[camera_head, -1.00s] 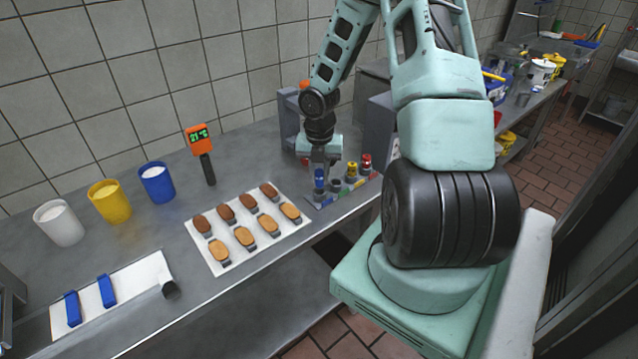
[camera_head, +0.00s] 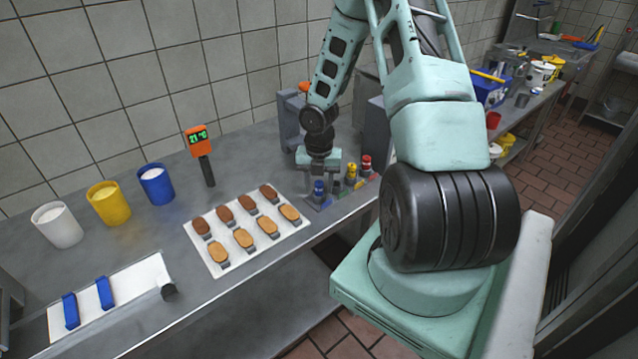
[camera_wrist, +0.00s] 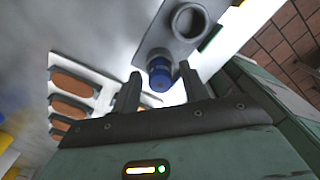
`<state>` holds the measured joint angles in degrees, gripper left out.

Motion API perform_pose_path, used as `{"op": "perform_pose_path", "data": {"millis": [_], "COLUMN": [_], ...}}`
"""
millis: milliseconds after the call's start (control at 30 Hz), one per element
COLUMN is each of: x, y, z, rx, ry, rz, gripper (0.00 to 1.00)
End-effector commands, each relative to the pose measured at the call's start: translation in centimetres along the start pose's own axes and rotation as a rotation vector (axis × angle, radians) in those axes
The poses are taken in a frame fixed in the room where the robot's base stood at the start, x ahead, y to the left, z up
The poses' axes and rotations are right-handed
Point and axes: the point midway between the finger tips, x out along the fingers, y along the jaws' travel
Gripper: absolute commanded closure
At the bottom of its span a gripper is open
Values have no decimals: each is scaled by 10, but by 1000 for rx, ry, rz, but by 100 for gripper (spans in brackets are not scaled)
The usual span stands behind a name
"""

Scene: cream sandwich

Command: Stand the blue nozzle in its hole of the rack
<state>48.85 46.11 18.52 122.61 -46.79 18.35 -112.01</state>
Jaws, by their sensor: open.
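The blue nozzle (camera_head: 319,188) is upright at the left end of the rack (camera_head: 318,204), in the row with the other nozzles. In the wrist view the blue nozzle (camera_wrist: 159,68) shows between the two dark fingers of my gripper (camera_wrist: 160,76), with a small gap visible beside it. My gripper (camera_head: 319,178) is open and points down over the blue nozzle. The nozzle's lower end and its hole are hidden, so I cannot tell how deep it sits.
A yellow nozzle (camera_head: 351,172) and a red nozzle (camera_head: 366,162) stand to the right. A grey ring (camera_wrist: 188,20) is beside the blue nozzle in the wrist view. A white tray (camera_head: 216,268) of pastries lies left of the rack. The table's front edge is close.

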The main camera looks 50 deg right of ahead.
Motion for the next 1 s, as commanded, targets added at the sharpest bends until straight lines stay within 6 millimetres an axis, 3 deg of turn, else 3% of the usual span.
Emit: {"op": "perform_pose_path", "data": {"millis": [167,600,800,1000], "x": [-16,-102,-121,-124], "y": [0,0,0,3], "z": [1,1,0,-3], "rx": [3,3,1,6], "ry": [-2,-3,-1,0], "rz": [3,1,1,-1], "gripper": [56,56,56,56]}}
